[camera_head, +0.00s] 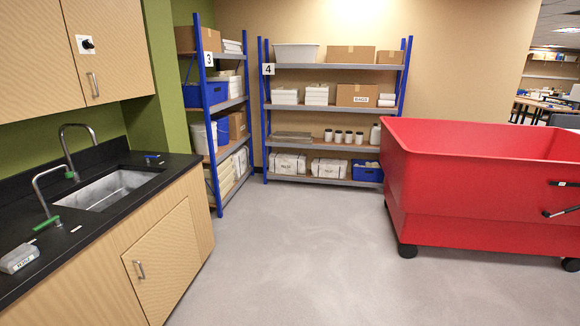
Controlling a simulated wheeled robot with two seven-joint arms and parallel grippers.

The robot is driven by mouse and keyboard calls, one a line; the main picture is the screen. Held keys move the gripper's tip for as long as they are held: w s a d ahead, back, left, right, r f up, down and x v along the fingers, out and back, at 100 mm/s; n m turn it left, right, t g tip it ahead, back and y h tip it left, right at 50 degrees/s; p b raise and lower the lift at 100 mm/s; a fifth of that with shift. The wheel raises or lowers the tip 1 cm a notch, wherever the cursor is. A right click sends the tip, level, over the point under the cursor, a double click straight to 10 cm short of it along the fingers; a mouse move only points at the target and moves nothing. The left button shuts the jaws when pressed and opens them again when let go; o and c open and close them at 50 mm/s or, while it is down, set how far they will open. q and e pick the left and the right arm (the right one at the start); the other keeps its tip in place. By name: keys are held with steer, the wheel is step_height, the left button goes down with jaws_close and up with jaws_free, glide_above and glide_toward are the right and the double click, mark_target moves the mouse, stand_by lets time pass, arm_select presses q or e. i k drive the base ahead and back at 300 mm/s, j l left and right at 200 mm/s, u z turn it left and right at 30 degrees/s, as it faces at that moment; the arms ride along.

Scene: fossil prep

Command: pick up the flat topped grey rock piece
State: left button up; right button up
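A small grey rock-like piece (19,257) lies on the black countertop (60,242) at the far left of the head view, close to the picture's edge. Its top looks fairly flat and pale, and a small light label with dark letters is on its near side. The letters are too small to read surely. Neither of my grippers is in view.
A sink (108,188) with two taps is set in the counter, beyond the grey piece. Wooden cabinets (110,45) hang above. Stocked blue-post shelves (335,118) stand at the back. A large red wheeled bin (480,190) stands right. The middle floor is clear.

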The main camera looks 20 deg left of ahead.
mark_target(22, 256)
steer(key=i+j+u, duration=0.15)
steer(key=i+u, duration=1.2)
steer(key=i+l+u, duration=0.3)
steer(key=u, duration=0.15)
